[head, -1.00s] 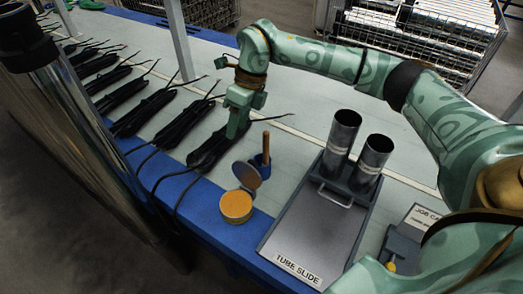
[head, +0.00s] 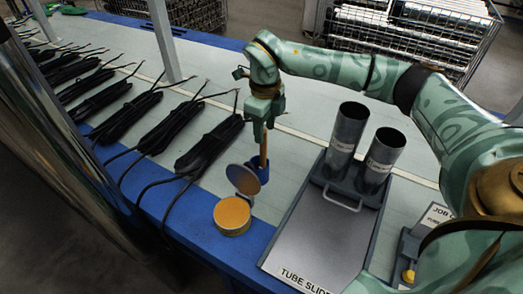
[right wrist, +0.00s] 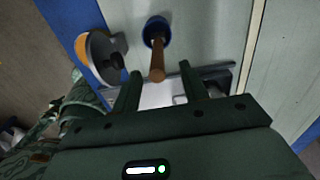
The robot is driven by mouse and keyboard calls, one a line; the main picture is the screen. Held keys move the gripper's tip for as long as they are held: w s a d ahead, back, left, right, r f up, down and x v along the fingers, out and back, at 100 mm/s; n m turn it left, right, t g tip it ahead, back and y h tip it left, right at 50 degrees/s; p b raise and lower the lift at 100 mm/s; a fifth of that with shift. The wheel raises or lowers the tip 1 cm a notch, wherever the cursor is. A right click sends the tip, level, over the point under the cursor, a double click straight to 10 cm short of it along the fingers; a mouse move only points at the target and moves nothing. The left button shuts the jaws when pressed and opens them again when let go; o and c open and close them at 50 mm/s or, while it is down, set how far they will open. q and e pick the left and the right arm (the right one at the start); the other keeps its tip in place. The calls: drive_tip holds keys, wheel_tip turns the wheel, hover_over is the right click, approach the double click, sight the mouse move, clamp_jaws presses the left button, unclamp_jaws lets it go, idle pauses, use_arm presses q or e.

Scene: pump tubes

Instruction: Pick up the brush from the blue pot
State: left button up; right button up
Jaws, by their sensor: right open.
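The brush (head: 263,148) stands in the small blue pot (head: 261,172) with its brown handle pointing up. The pot sits near the table's blue front strip, behind the open tin. My right gripper (head: 262,124) is above the pot, at the top of the handle. In the right wrist view the brush handle (right wrist: 156,66) shows between the two spread fingertips of the gripper (right wrist: 160,73), with the blue pot (right wrist: 150,33) beyond. The gripper is open; I cannot tell whether a finger touches the handle. The brush's lower end is hidden in the pot. My left gripper is out of view.
An open tin of orange stuff (head: 232,218) with its lid raised (head: 243,180) stands just in front of the pot. The tube slide tray (head: 318,240) with two metal tubes (head: 348,128) is to the right. Black cable bundles (head: 209,148) lie to the left.

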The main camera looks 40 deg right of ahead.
drive_tip(key=b, duration=0.2)
hover_over(263, 158)
drive_tip(key=w, duration=0.1)
drive_tip(key=f, duration=0.5)
drive_tip(key=shift+d, duration=0.35)
drive_tip(key=shift+r, duration=0.25)
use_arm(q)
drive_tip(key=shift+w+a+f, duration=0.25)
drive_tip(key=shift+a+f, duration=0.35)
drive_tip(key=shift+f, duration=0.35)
use_arm(e)
clamp_jaws()
drive_tip(key=shift+r, duration=0.1)
